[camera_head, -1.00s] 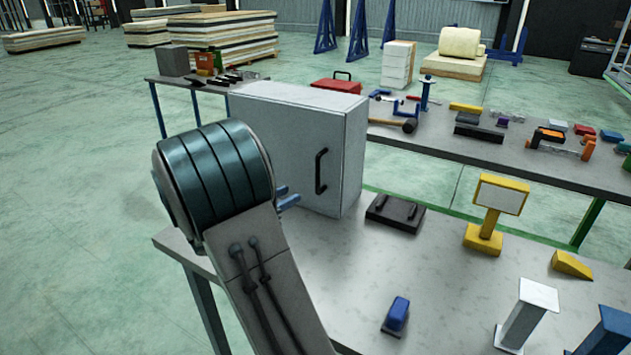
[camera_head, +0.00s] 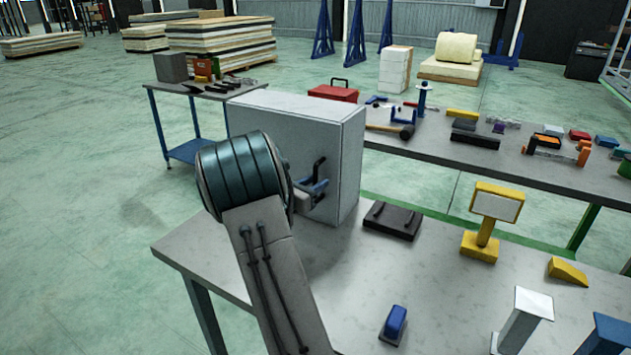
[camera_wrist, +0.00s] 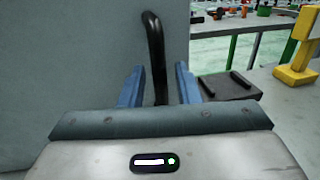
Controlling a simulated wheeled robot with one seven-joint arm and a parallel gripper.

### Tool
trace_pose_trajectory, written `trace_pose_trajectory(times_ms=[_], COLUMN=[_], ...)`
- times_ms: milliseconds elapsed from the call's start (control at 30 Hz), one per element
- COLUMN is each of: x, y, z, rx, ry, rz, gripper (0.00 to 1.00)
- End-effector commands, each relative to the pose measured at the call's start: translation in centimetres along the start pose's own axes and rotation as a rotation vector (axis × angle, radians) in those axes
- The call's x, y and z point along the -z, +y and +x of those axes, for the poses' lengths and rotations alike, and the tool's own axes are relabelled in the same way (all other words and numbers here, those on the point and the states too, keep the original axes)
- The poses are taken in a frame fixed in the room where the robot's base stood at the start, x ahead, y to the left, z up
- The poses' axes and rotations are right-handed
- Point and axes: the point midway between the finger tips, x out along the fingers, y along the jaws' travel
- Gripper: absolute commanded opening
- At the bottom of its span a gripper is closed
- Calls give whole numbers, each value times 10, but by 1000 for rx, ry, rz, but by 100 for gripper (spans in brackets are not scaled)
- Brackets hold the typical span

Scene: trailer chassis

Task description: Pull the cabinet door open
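The grey cabinet (camera_head: 285,120) stands on the near table, and its door looks closed. Its black bar handle (camera_head: 319,168) is on the right part of the door; it also shows in the wrist view (camera_wrist: 154,50), upright. My gripper (camera_head: 316,187) has blue fingers and is at the handle's height, right in front of the door. In the wrist view my gripper (camera_wrist: 157,85) is open, with one finger on each side of the handle and gaps between. The handle's lower end is hidden behind the gripper body.
A black tray-like block (camera_head: 392,220) lies right of the cabinet. A yellow stand (camera_head: 483,220), a blue block (camera_head: 395,322) and a yellow wedge (camera_head: 568,271) are further right on the near table (camera_head: 340,280). A second table behind holds many tools.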

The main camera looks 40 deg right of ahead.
Motion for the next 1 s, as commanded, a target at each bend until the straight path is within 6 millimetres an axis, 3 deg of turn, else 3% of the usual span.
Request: trace_pose_trajectory(times_ms=[333,467,767,1000], x=[0,0,-1,-2], y=[0,0,0,2], z=[5,5,-1,-34], rx=[0,0,12,91], ry=[0,0,0,1], rz=[1,1,2,2], gripper=[30,0,0,0])
